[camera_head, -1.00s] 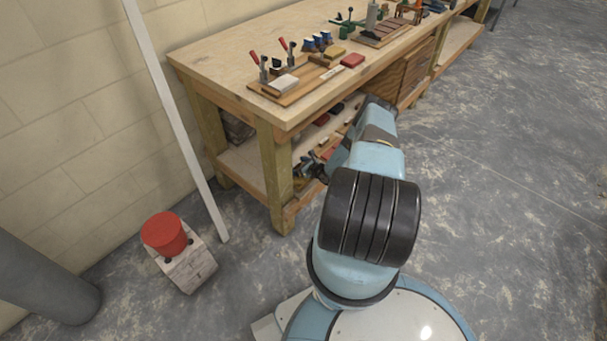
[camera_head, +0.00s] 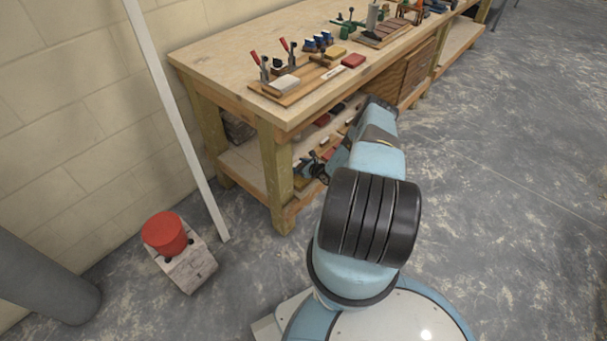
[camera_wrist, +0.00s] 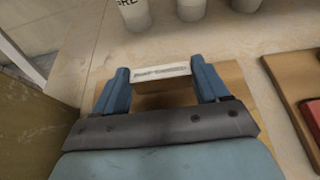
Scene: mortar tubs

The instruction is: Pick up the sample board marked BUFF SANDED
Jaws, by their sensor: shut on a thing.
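In the wrist view my gripper (camera_wrist: 159,74) has its two blue fingers closed on the ends of a small board (camera_wrist: 165,86). The board has a white label strip (camera_wrist: 161,71) along its far edge. The lettering on the strip is small and blurred, and I cannot read it for certain. A pale brown wooden piece (camera_wrist: 236,76) shows under and beside the fingers. I cannot tell whether the held board touches it. In the head view my own arm hides the gripper and the held board.
White tubs (camera_wrist: 190,8) stand beyond the board. A brown board with a red block (camera_wrist: 314,112) lies at the right. In the head view the workbench (camera_head: 215,62) carries clamps and blocks, with a lower shelf. A block with a red top (camera_head: 165,233) stands on the floor.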

